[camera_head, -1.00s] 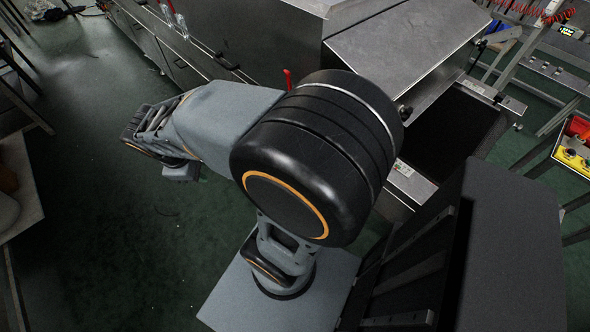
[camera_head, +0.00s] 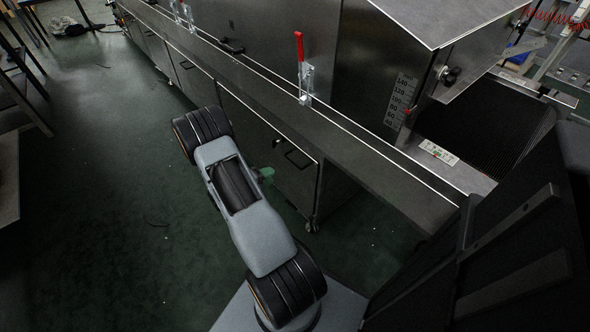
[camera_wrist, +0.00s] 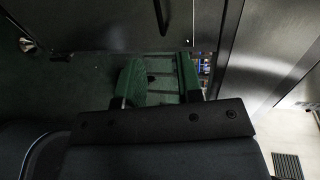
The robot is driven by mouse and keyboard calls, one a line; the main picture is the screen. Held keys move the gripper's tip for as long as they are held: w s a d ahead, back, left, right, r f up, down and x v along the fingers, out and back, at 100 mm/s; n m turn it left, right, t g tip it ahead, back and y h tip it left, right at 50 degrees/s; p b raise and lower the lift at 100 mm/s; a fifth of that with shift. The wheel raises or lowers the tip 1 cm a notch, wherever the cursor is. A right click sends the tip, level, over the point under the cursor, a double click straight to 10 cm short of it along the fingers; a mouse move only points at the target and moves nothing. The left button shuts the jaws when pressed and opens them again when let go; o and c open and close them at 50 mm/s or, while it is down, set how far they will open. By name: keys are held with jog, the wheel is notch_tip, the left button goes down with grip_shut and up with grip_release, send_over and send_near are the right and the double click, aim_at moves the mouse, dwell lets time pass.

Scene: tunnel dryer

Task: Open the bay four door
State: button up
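A row of dark metal doors runs along the lower side of the dryer. The nearest door (camera_head: 262,150) has a dark bar handle (camera_head: 298,159); I can read no bay number on it. My gripper shows as a small green part (camera_head: 266,175) beside that door, mostly hidden behind my arm. In the wrist view its two green fingers (camera_wrist: 161,72) are apart with nothing between them. A dark handle (camera_wrist: 159,15) stands beyond the fingertips, on a door panel (camera_wrist: 95,22). The fingers do not appear to touch the handle.
A red-handled toggle clamp (camera_head: 301,65) stands on the ledge above the doors. A caster (camera_head: 311,225) shows below the dryer's near end. A dark conveyor belt (camera_head: 480,125) lies at the right.

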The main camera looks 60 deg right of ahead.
aim_at(295, 164)
jog(key=b+x, duration=0.3)
jog(key=x, duration=1)
grip_shut()
